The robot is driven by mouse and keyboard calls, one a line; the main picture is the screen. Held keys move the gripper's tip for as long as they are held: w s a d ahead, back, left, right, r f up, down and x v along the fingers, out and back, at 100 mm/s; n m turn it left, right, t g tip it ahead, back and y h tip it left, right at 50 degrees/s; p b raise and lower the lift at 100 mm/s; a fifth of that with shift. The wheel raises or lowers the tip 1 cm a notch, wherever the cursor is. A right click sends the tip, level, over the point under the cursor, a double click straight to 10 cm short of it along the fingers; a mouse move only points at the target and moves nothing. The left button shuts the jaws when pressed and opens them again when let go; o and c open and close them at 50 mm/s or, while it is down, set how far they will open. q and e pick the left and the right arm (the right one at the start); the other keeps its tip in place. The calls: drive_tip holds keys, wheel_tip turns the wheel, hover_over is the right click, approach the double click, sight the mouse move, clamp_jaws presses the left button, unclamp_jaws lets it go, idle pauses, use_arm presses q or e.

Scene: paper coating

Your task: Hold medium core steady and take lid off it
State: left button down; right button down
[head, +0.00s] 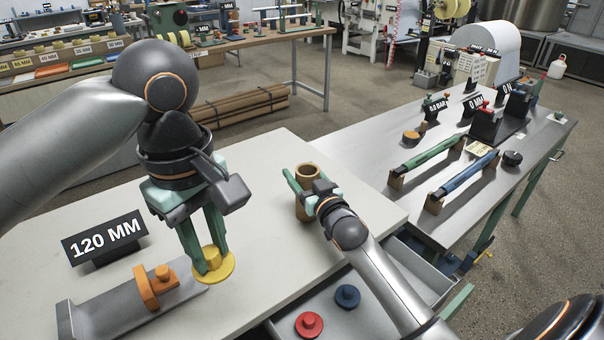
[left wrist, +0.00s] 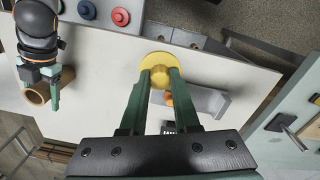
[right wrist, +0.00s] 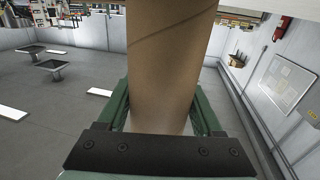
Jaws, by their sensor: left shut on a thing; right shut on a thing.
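The medium core, a brown cardboard tube (head: 303,211), stands upright on the pale table with its top end open. My right gripper (head: 304,190) is shut around its side; the right wrist view shows the tube (right wrist: 170,70) between the green fingers. The lid, a yellow disc with a round knob (head: 228,272), is off the core. My left gripper (head: 207,268) is shut on its knob, well to the left of the core. The left wrist view shows the lid (left wrist: 148,68) at the fingertips and the core (left wrist: 36,96) apart from it.
A grey measuring rail with an orange stop (head: 150,285) and a 120 MM sign (head: 104,236) lie left of the lid. An open drawer (head: 385,322) in front holds a red lid (head: 309,325) and a blue lid (head: 347,296). The table's back middle is clear.

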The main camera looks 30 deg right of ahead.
drive_tip(key=shift+f, duration=0.2)
drive_tip(key=shift+c, duration=0.2)
unclamp_jaws()
